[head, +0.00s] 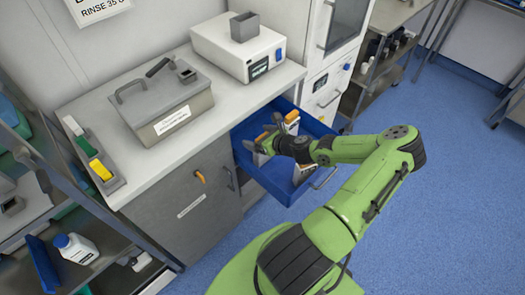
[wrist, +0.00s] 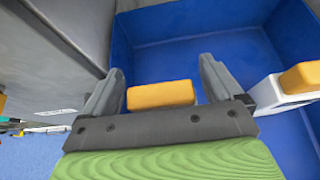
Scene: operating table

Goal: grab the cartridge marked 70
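Cartridges with orange tops stand in the open blue drawer (head: 262,176). One orange-topped cartridge (wrist: 160,95) shows between my fingers in the wrist view, its lower body hidden by my gripper. A second, white cartridge with an orange top (wrist: 298,80) stands to the right, outside the right finger; it also shows in the head view (head: 292,117). No number is readable on either, so I cannot tell which is marked 70. My gripper (wrist: 163,68) is open, its fingers on either side of the first orange top with small gaps; it is over the drawer in the head view (head: 264,133).
The drawer walls surround my gripper, with bare blue floor beyond the fingers in the wrist view. The grey cabinet front (head: 185,200) is close on the left. A lidded metal bath (head: 160,103) and a white device (head: 238,50) stand on the counter above.

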